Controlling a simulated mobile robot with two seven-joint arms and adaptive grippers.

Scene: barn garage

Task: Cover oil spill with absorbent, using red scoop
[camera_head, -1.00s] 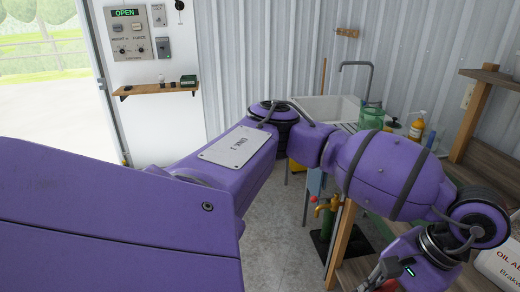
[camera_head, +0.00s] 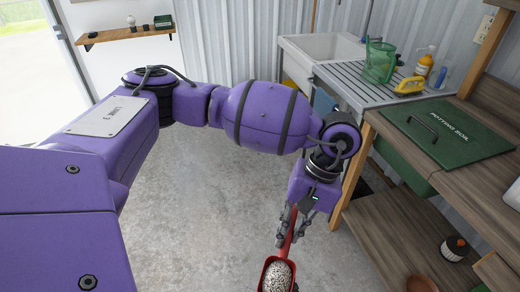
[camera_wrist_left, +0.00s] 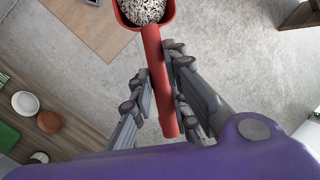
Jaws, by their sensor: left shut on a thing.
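The red scoop (camera_head: 288,241) hangs low at the bottom middle of the head view, its bowl full of speckled black-and-white granules (camera_head: 278,275). My left gripper (camera_head: 292,228) is shut on the scoop's handle. In the left wrist view the red handle (camera_wrist_left: 157,72) lies between the fingers of my left gripper (camera_wrist_left: 161,85), and the granule-filled bowl is at the top edge. The bowl is partly cut off in both views. No oil spill shows in either view. My right gripper is out of view.
A wooden bench (camera_head: 459,197) with a green "potting soil" lid (camera_head: 446,131) and a lower shelf stands on the right. A white sink (camera_head: 315,52) and draining board holding a green watering can (camera_head: 380,62) are behind. Open concrete floor (camera_head: 205,215) lies left of the scoop.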

